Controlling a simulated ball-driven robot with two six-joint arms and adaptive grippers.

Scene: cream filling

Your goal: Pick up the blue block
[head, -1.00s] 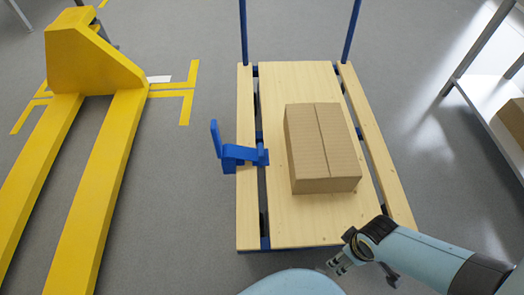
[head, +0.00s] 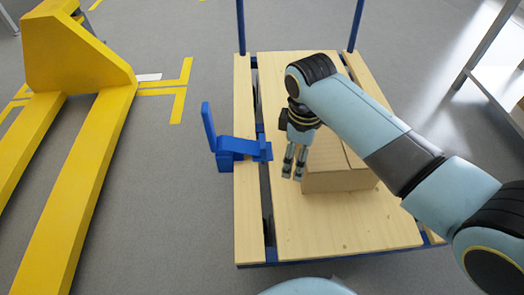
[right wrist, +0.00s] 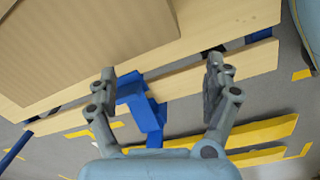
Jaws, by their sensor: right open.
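The blue block (head: 238,148) is a stepped piece with an upright end, at the left edge of the wooden cart (head: 335,225) in the head view. It also shows in the right wrist view (right wrist: 140,100), between the finger lines and closer to the left finger. My right gripper (head: 294,170) is open and empty. My left gripper is not in view.
The cardboard box stands on the cart planks, partly hidden by my right arm. Two blue posts (head: 241,25) rise at the cart's far end. A yellow pallet truck (head: 75,60) stands at the left. Grey floor lies clear between truck and cart.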

